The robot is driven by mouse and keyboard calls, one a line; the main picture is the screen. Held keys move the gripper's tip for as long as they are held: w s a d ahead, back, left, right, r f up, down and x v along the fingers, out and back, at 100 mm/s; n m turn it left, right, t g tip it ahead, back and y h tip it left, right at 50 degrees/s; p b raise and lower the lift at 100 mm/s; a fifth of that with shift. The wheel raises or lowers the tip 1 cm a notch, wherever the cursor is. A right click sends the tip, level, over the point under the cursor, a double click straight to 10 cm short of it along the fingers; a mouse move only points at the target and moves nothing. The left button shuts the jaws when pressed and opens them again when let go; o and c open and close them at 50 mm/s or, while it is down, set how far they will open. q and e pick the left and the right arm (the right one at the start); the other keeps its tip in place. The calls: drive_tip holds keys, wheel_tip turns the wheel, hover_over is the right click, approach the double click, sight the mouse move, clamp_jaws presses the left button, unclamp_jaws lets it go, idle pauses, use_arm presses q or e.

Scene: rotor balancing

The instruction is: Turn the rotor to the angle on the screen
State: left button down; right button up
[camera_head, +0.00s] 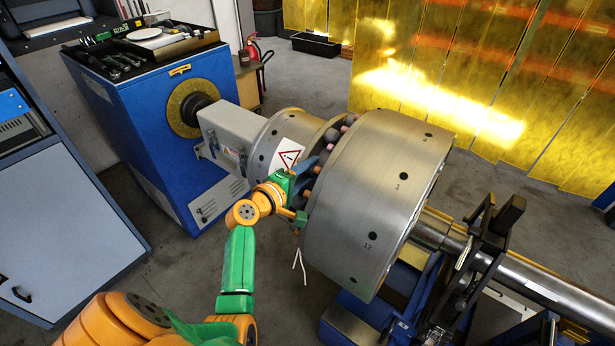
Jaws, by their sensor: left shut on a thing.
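The rotor (365,195) is a large steel drum in the middle of the view, with dark holes and small numbers around its rim; 12 is readable on the side toward me. Its shaft (530,280) runs to the lower right. A row of coloured studs or bolts (318,168) lines the rotor's left face. My left gripper (301,196), on a green and orange arm, is at that face and is shut on a part there, mostly hidden by the gripper. My right gripper is out of view. No angle screen is readable here.
A blue drive cabinet (150,130) with a tool tray on top stands at the left. A grey coupling housing (225,130) joins it to the rotor. A blue stand with black brackets (475,245) carries the shaft. Yellow transparent curtains (460,80) hang behind.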

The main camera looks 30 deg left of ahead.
use_arm(q)
drive_tip(key=shift+s+f, duration=0.55)
drive_tip(key=shift+s, duration=0.1)
drive_tip(key=shift+r, duration=0.1)
drive_tip(key=c, duration=0.6)
unclamp_jaws()
drive_tip(key=shift+w, duration=0.2)
drive_tip(key=v, duration=0.7)
